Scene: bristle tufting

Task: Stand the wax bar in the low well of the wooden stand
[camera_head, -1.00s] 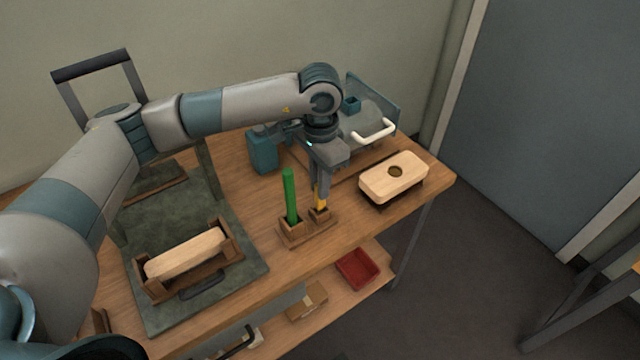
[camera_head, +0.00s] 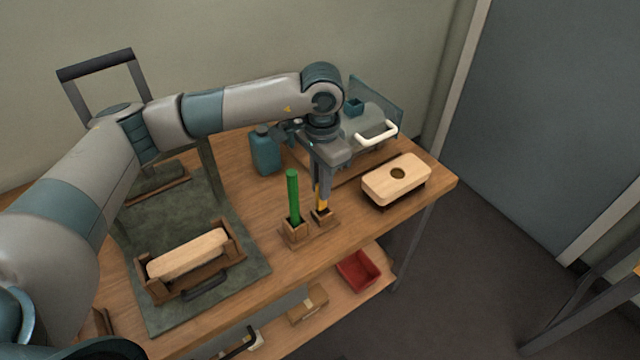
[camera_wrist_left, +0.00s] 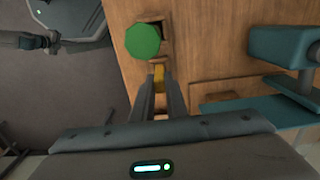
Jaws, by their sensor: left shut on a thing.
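The wooden stand (camera_head: 307,233) sits near the front edge of the table. A tall green stick (camera_head: 293,195) stands upright in its left well; its end shows in the left wrist view (camera_wrist_left: 143,41). The yellow wax bar (camera_head: 319,200) is upright at the low well on the right of the stand. My left gripper (camera_head: 322,203) points down over that well, shut on the wax bar, which also shows between the fingers in the left wrist view (camera_wrist_left: 159,77). The bar's lower end is hidden in or behind the well. My right gripper is not in view.
A pale wooden block with a round hole (camera_head: 396,180) stands to the right. A teal bottle (camera_head: 265,151) and a machine with a white handle (camera_head: 376,132) are behind. A brush block (camera_head: 188,254) lies in a wooden cradle on the green mat at left.

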